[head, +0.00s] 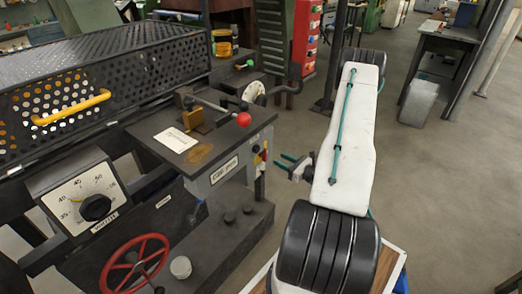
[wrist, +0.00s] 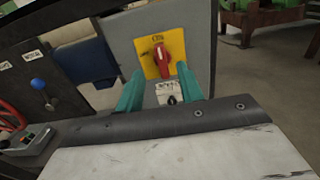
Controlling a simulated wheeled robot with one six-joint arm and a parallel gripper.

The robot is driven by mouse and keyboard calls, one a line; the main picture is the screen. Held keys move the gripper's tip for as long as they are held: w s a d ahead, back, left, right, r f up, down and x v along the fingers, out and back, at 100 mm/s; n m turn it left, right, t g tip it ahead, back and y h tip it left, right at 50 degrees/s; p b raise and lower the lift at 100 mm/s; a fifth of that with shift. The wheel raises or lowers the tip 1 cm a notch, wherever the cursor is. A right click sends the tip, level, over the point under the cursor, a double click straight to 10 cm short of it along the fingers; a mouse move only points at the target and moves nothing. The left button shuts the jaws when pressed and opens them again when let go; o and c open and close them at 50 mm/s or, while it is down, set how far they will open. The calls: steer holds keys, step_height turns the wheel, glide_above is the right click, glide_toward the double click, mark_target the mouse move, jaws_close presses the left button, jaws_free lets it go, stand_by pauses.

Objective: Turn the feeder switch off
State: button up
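In the wrist view a red rotary handle sits on a yellow plate (wrist: 146,54) fixed to a grey panel, and the handle (wrist: 162,60) stands close to upright. Below it is a small pale plate with a black knob (wrist: 171,99). The lettering on both is too small to read, so I cannot tell which is the feeder switch. My gripper (wrist: 160,90) is open, its teal fingers apart on either side of the pale plate, with nothing between them. In the head view my gripper (head: 291,165) points left at the machine's side, apart from it.
The machine carries a dial with a black knob (head: 96,207), a red handwheel (head: 135,265), a red-balled lever (head: 243,119) and a yellow-handled perforated cover (head: 140,60). A workbench (head: 447,35) is at the back right.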

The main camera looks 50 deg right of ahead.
mark_target(267, 152)
steer(key=w, duration=0.7)
steer(key=shift+w+a, duration=0.3)
steer(key=shift+w, duration=0.05)
jaws_close()
